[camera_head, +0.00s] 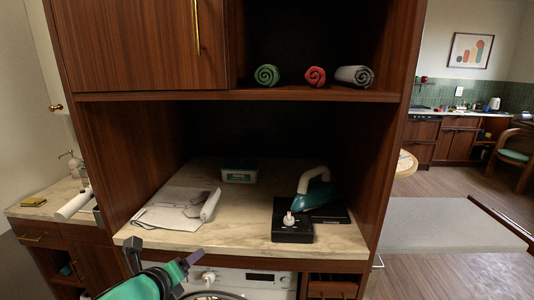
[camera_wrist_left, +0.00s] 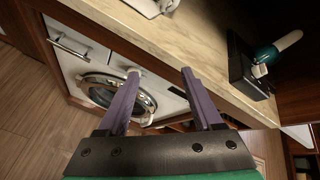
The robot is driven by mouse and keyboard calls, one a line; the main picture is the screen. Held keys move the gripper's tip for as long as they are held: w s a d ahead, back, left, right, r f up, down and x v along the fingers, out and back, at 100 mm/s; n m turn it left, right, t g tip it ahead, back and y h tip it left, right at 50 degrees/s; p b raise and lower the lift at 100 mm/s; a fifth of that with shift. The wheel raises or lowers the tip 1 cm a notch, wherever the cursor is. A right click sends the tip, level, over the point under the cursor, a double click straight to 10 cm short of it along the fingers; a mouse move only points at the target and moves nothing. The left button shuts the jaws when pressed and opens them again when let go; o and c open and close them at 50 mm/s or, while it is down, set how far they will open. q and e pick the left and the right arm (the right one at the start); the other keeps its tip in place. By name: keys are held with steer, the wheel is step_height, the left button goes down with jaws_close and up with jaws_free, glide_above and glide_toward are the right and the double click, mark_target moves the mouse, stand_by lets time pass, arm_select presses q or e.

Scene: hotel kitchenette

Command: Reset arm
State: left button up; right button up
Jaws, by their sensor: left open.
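My left gripper (camera_head: 165,262) comes in at the bottom of the head view, in front of the washing machine and below the marble counter's front edge. In the left wrist view its two purple fingers (camera_wrist_left: 160,95) stand wide apart with nothing between them. The marble counter (camera_wrist_left: 165,45) runs across beyond the fingertips. My right gripper is in neither view.
On the counter (camera_head: 230,230) are a grey folded cloth (camera_head: 170,208), a teal-and-white box (camera_head: 239,171) and a green-and-white iron (camera_head: 316,193) on a black base. A white washing machine (camera_head: 262,279) sits below. Rolled towels (camera_head: 315,76) lie on the shelf above.

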arm_select(q)
steer(key=s+a+f+n+g, duration=0.2)
steer(key=s+f+n+g, duration=0.2)
steer(key=s+f+n, duration=0.85)
steer(key=s+a+f+n+g, duration=0.4)
steer(key=s+f+n, duration=0.5)
steer(key=n, duration=0.6)
step_height(320, 180, down, 21)
steer(key=s+d+g, duration=0.1)
steer(key=g, duration=0.1)
steer(key=s+a+f+g+y, duration=0.1)
steer(key=s+a+f, duration=0.1)
steer(key=s+f, duration=1.3)
steer(key=shift+s+a+f, duration=0.15)
steer(key=shift+s+a, duration=0.1)
steer(key=shift+s, duration=0.9)
steer(key=shift+m, duration=0.25)
